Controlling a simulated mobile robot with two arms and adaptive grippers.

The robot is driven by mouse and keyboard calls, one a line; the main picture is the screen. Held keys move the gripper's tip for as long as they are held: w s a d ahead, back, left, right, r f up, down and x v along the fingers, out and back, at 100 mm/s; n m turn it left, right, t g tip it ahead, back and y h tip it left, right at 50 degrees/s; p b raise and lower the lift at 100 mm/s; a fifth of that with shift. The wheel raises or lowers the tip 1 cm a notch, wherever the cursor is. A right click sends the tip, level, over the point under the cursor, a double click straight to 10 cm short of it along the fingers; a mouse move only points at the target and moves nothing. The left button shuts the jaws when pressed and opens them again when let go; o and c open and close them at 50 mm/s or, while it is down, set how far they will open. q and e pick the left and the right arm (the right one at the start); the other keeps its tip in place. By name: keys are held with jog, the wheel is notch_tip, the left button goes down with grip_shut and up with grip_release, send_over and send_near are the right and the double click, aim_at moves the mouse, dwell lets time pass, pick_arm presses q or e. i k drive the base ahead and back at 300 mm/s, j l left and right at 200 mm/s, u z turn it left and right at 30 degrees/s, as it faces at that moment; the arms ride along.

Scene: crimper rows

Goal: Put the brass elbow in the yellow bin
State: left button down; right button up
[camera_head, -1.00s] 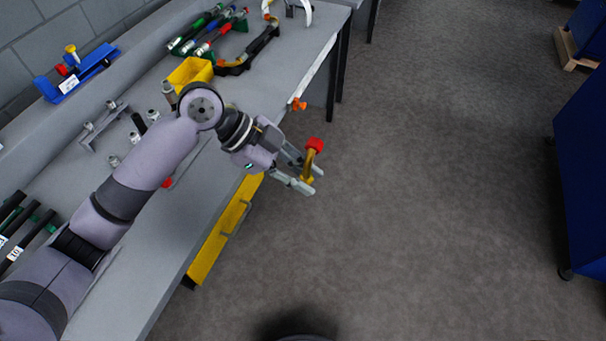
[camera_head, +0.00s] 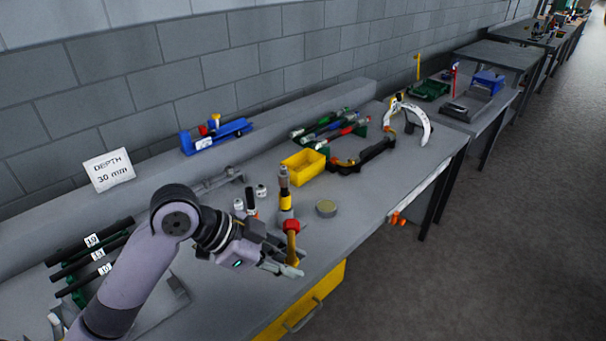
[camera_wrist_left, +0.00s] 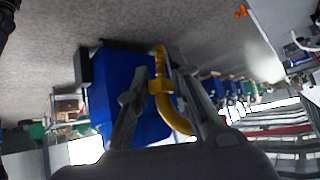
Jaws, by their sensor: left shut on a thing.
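The brass elbow (camera_head: 291,246) is a curved golden pipe with a red end on top. My left gripper (camera_head: 288,266) is shut on it near the bench's front edge, with the red end up. In the left wrist view the elbow (camera_wrist_left: 177,113) shows between the two fingers of the gripper (camera_wrist_left: 165,92). The yellow bin (camera_head: 307,169) stands on the bench, farther back than the gripper. Its inside looks empty from here. My right gripper is not in view.
A black curved tool (camera_head: 362,158) lies right of the bin. Green and red tools (camera_head: 335,128) lie behind it. Bare bench (camera_head: 350,230) shows at the right.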

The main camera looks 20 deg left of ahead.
aim_at(303, 166)
jog(key=i+l+u, duration=0.3)
jog(key=i, duration=0.25)
jog(key=i+l+u, duration=0.3)
jog(key=i+l, duration=0.2)
jog(key=l, duration=0.15)
jog(key=i+u, duration=0.25)
jog(key=i, duration=0.15)
jog(key=i+u, duration=0.25)
jog(key=i, duration=0.2)
